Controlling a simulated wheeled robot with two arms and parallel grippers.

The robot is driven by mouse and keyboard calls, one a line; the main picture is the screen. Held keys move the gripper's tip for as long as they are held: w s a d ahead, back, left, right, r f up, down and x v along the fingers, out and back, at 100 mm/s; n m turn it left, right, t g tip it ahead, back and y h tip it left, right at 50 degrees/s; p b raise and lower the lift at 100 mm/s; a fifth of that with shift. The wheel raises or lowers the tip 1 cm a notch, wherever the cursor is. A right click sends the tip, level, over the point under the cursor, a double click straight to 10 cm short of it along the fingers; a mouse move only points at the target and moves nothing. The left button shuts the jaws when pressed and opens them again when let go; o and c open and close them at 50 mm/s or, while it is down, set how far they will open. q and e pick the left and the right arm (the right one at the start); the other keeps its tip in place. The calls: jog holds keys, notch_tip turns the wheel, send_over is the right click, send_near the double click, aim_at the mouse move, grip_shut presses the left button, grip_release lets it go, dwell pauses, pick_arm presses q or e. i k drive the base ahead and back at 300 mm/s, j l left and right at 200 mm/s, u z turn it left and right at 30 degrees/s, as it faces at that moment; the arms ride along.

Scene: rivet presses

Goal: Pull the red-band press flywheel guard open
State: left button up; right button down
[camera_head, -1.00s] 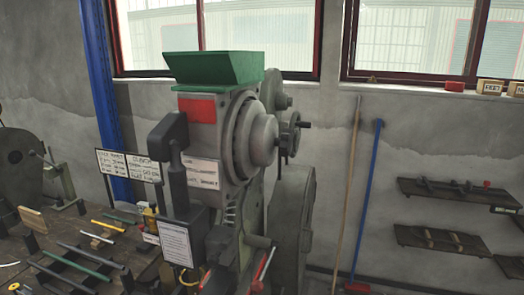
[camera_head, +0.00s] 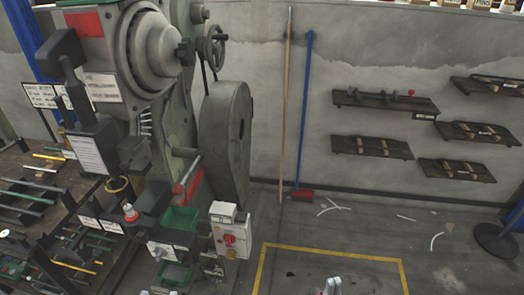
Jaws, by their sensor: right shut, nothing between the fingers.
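The red-band press (camera_head: 130,60) stands at the left in the head view, with a red band (camera_head: 84,24) on its upper front. Its flywheel guard (camera_head: 225,140) is the large grey-green rounded cover on the right side of the press, near the floor stand. The guard appears closed, with its side edge towards me. My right gripper (camera_head: 332,287) shows only as pale fingertips at the bottom edge, shut and empty, well below and right of the guard. Small pale tips at the bottom left may be my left gripper (camera_head: 158,292); its state is unclear.
A control box with a red button (camera_head: 230,238) stands in front below the guard. A green bin (camera_head: 180,219) and a tool bench (camera_head: 40,215) are at left. A broom (camera_head: 306,120) leans on the wall.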

aim_at(238, 151)
jog(key=i+l+u, duration=0.1)
jog(key=u, duration=0.25)
jog(key=l+u, duration=0.1)
jog(key=u, duration=0.25)
jog(key=i+l+u, duration=0.1)
jog(key=u, duration=0.25)
jog(key=i+l+u, duration=0.15)
jog(key=l+u, duration=0.25)
jog(key=l, duration=0.65)
jog(key=l+u, duration=0.35)
jog(key=l, duration=1.75)
